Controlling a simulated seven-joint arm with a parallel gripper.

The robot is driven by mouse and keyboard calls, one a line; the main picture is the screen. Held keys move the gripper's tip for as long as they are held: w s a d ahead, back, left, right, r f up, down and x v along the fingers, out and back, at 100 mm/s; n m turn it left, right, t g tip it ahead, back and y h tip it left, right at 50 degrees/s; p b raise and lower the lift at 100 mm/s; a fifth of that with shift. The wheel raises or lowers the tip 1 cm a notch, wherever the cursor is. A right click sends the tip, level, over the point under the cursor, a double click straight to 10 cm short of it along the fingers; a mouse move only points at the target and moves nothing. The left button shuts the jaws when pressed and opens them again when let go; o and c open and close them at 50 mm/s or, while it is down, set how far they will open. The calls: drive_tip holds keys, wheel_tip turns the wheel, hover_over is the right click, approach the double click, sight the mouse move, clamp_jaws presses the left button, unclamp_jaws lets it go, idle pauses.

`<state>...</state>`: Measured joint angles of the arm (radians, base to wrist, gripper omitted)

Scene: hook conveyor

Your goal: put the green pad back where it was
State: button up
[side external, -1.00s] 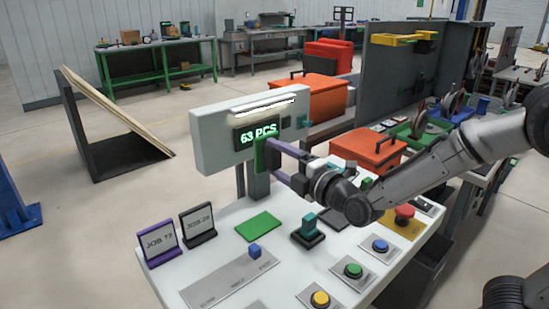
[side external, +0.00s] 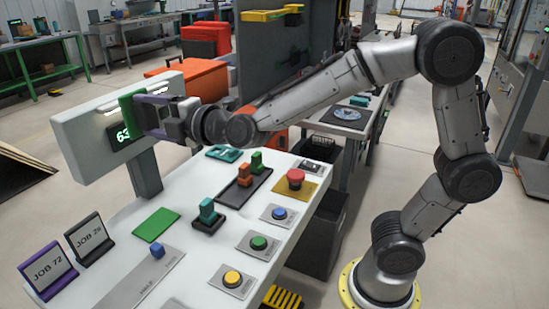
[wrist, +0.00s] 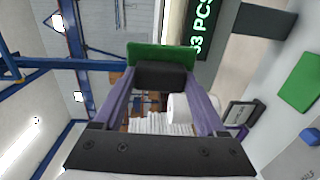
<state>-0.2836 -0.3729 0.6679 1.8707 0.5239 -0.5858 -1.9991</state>
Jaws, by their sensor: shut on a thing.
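The green pad (side external: 131,108) is a green slab with a dark block on its back. My gripper (side external: 157,115) is shut on it, with purple fingers on either side of the dark block (wrist: 165,76). The pad is raised above the table, upright in front of the white display panel (side external: 82,140), and covers part of the lit readout. I cannot tell whether it touches the panel. The pad's green edge shows in the wrist view (wrist: 162,55). A flat green square (side external: 156,225) lies on the white table; it also shows at the wrist view's right (wrist: 301,82).
The white table (side external: 200,262) holds two job signs (side external: 88,238), a small blue block (side external: 157,250), a teal block on a dark base (side external: 207,213), several push buttons (side external: 259,243) and a red stop button (side external: 295,178). A dark tray (side external: 243,187) holds orange and green pieces.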

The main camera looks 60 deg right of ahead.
sight(150, 114)
wheel_tip(150, 114, up, 3)
drive_tip(key=shift+w+d+r, duration=0.1)
drive_tip(key=shift+w, duration=0.05)
drive_tip(key=w+d+g, duration=0.1)
drive_tip(key=w+d+f+g, duration=0.1)
drive_tip(key=w+d, duration=0.1)
drive_tip(key=shift+f+n+y, duration=0.1)
drive_tip(key=shift+n+y, duration=0.2)
drive_tip(key=shift+y, duration=0.1)
drive_tip(key=shift+w+d+f+g, duration=0.2)
drive_tip(key=shift+d+g, duration=0.3)
drive_tip(key=shift+d, duration=0.25)
drive_tip(key=shift+d, duration=0.15)
drive_tip(key=shift+w+d+f+g, duration=0.1)
drive_tip(key=shift+d+f+g, duration=0.1)
drive_tip(key=shift+d, duration=0.15)
drive_tip(key=shift+w+d+f+g, duration=0.1)
drive_tip(key=shift+d+g, duration=0.1)
drive_tip(key=shift+d, duration=0.1)
drive_tip(key=shift+d, duration=0.2)
